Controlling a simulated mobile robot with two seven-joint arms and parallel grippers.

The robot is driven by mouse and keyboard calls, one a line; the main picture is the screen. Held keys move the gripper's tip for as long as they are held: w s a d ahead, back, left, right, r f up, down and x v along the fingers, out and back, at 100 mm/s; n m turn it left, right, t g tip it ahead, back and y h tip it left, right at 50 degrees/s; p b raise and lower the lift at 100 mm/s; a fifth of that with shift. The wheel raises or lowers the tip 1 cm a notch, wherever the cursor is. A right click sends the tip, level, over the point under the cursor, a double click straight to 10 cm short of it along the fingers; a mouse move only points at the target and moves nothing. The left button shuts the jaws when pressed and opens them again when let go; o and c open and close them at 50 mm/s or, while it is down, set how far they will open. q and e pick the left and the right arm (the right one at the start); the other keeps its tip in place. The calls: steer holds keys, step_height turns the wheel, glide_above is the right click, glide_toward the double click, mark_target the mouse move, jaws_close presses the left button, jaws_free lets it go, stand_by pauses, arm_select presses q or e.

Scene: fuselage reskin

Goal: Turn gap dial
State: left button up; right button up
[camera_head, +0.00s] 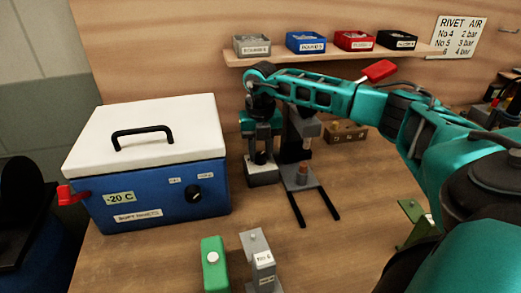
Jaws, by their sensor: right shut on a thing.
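My right arm reaches in from the right, and its gripper (262,156) points straight down at a small grey block (263,175) near the middle of the bench. The gripper is shut on a small part at the top of this block. The fingers hide most of that part, so I cannot tell its markings or turn; it may be the gap dial. Just right of it stands a dark grey press-like tool (299,179) with a copper-coloured piece on its base and two black rails toward the front. My left gripper is not in view.
A blue cooler (150,209) with a white lid and black knob stands left. A green block (213,262) and a grey block (257,262) stand in front. A wooden holder (346,132) sits behind, below a shelf (330,54) of small bins.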

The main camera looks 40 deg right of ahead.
mark_target(260, 154)
steer(key=n, duration=1.1)
steer(key=shift+n, duration=1.6)
steer(key=o, duration=1)
steer(key=shift+o, duration=0.2)
steer(key=shift+r, duration=0.1)
step_height(260, 154, up, 13)
